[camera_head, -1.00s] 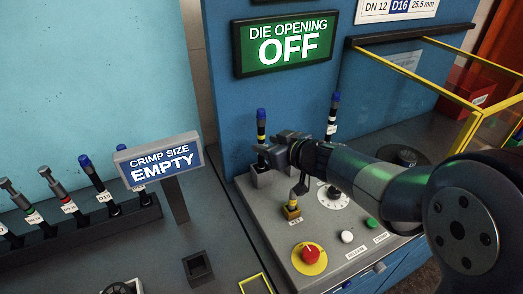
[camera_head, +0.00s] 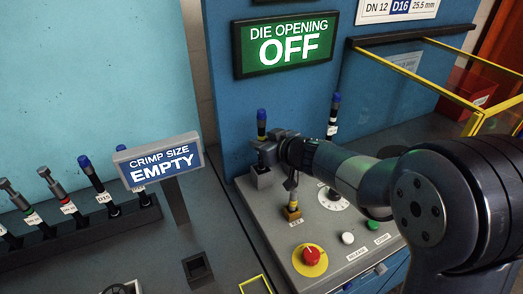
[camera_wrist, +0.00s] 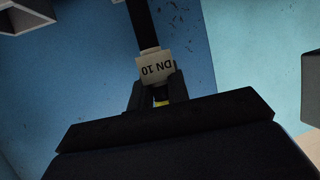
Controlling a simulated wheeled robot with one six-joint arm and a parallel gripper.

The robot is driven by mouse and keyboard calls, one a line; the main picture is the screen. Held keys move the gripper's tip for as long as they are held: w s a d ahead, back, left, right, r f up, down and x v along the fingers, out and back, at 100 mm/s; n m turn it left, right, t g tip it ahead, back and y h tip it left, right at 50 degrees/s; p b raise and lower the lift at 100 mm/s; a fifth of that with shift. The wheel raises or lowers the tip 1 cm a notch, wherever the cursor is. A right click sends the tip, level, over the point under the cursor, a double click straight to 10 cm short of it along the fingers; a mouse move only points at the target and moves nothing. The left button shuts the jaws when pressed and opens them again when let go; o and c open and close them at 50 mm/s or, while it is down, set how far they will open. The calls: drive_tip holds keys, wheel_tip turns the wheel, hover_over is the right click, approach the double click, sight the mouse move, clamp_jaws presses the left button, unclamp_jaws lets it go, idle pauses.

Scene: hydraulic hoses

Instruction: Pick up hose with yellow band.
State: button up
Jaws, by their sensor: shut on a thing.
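The hose with the yellow band (camera_head: 262,122) stands upright, dark with a blue top end, in a small grey holder on the machine panel. My gripper (camera_head: 264,147) is shut on it just above the holder (camera_head: 261,177). In the wrist view, the hose (camera_wrist: 143,22) runs up from between my fingers (camera_wrist: 157,95). Its tag (camera_wrist: 157,68) reads "DN 10" upside down, and a bit of yellow band (camera_wrist: 161,102) shows between the fingers. The lower end of the hose is hidden.
A second blue-topped hose (camera_head: 333,115) stands behind my gripper. A key switch (camera_head: 292,212), dial (camera_head: 332,199) and red stop button (camera_head: 311,254) lie on the panel below my arm. A rack (camera_head: 75,223) with several hoses is at left. A yellow-framed guard (camera_head: 440,95) is at right.

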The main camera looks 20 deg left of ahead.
clamp_jaws()
drive_tip(key=shift+r, duration=0.1)
